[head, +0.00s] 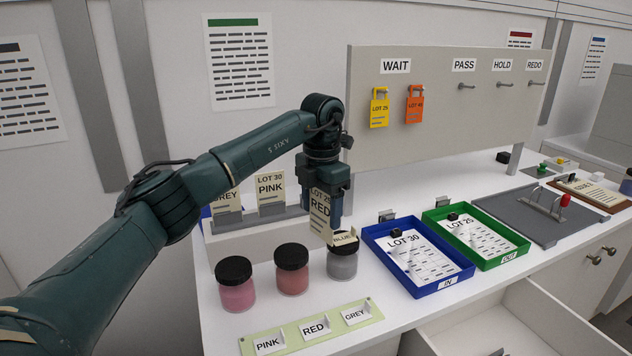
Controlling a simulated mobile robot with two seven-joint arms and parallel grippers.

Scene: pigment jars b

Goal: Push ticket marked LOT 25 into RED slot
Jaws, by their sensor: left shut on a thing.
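My left gripper (334,212) points down and is shut on the cream ticket marked LOT 25 RED (319,211). The ticket hangs upright, slightly tilted, partly covered by a finger, behind the jars. A green strip (286,333) at the front carries small labels PINK (269,345), RED (315,328) and GREY (356,315). I cannot tell whether the ticket's lower edge touches anything. My right gripper is not in view.
A pink jar (236,292), a red jar (292,278) and a grey jar (342,266) stand behind the strip. Other tickets stand in a grey rack (250,226). A blue tray (453,283) and a green tray (515,258) lie to the right. An open drawer (535,315) is below.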

